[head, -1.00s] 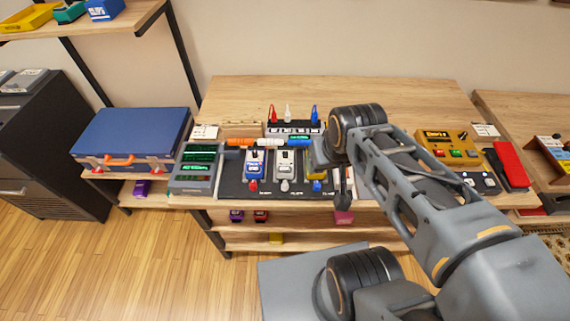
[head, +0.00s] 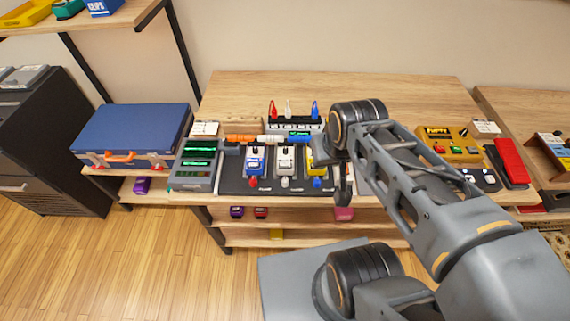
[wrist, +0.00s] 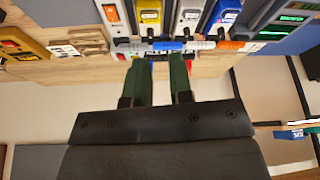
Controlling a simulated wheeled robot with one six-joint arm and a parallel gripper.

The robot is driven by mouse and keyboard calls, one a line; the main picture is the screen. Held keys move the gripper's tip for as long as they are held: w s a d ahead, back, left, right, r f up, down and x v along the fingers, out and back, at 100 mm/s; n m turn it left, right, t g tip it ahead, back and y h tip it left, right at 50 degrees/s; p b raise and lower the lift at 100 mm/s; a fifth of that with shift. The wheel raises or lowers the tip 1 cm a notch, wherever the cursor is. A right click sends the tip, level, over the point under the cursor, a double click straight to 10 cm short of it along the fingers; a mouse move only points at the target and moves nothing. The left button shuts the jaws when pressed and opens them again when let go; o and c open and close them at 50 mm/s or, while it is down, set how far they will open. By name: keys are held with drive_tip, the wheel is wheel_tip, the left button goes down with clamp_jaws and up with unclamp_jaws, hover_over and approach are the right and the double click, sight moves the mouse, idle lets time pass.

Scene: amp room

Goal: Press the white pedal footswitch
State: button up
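The white pedal (head: 286,160) stands on the dark pedalboard (head: 235,183) between a blue pedal (head: 255,160) and a yellow pedal (head: 316,159). Its pale round footswitch (head: 285,182) is at its near end, and nothing covers it in the head view. In the wrist view the white pedal (wrist: 190,17) is at the top edge, cut off. My gripper (wrist: 160,62) shows there with two green fingers apart and nothing between them. The fingertips appear near the cable end of the pedals; I cannot tell their height.
A power strip (head: 294,123) with coloured plugs stands behind the pedals. A grey device with green displays (head: 196,165) is to the left. A mustard box (head: 447,143) and a red pedal (head: 511,162) are to the right.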

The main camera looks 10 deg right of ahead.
clamp_jaws()
idle(1.0)
